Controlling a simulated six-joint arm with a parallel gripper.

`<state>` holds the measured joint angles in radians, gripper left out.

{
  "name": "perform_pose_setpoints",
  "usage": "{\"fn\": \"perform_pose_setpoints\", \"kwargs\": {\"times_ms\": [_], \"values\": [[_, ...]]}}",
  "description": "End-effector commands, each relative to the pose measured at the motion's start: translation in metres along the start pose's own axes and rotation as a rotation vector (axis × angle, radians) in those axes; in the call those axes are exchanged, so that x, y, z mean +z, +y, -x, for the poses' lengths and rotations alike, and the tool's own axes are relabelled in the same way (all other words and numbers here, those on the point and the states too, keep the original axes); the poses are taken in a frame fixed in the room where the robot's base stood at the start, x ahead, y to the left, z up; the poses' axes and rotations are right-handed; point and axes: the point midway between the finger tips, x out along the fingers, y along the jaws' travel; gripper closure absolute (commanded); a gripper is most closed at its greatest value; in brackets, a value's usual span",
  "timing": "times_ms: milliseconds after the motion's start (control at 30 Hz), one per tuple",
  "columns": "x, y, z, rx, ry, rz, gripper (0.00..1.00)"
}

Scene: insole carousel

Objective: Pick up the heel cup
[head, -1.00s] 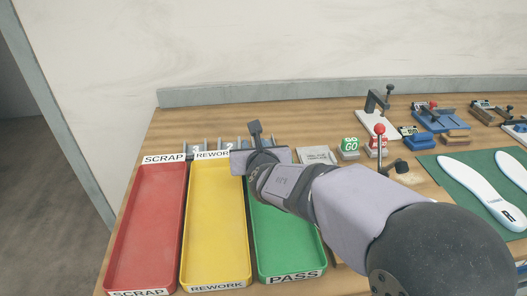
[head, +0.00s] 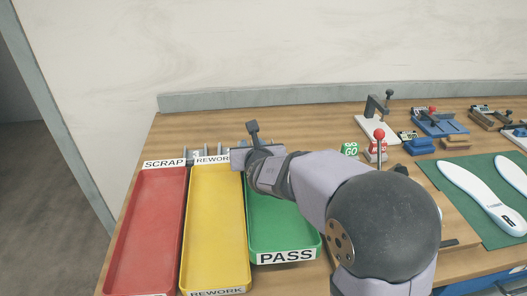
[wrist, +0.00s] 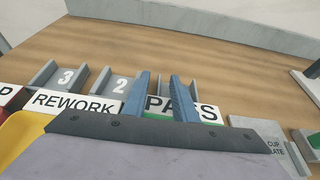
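I cannot make out a heel cup for certain in either view. My gripper (wrist: 159,76) shows in the wrist view as two blue fingers standing apart with nothing between them. It is over the back end of the PASS tray, beside the numbered grey slots. A grey plate (wrist: 262,128), its lettering reading in part "CUP" and "ATE", lies to the right of the fingers. In the head view my wrist and forearm cover the fingertips and that plate.
Red SCRAP (head: 147,230), yellow REWORK (head: 215,230) and green PASS (head: 285,232) trays lie side by side. Grey slots marked 3 (wrist: 66,78) and 2 (wrist: 121,86) stand behind them. A red-knobbed stand (head: 378,148) and GO block (head: 349,149) are right. Bare wood lies behind the slots.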

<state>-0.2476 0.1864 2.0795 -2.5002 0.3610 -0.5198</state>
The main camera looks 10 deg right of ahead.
Motion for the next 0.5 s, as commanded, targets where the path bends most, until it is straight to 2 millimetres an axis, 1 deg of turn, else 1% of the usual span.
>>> {"fn": "perform_pose_setpoints", "kwargs": {"times_ms": [33, 200, 467, 500], "values": [[-0.006, 0.0, -0.007, 0.0, 0.013, 0.003, 0.75], [-0.007, 0.0, -0.017, 0.001, 0.015, 0.002, 0.75], [-0.009, 0.0, -0.018, 0.001, 0.018, 0.003, 0.75], [-0.009, 0.0, -0.018, 0.001, 0.018, 0.003, 0.82]]}}
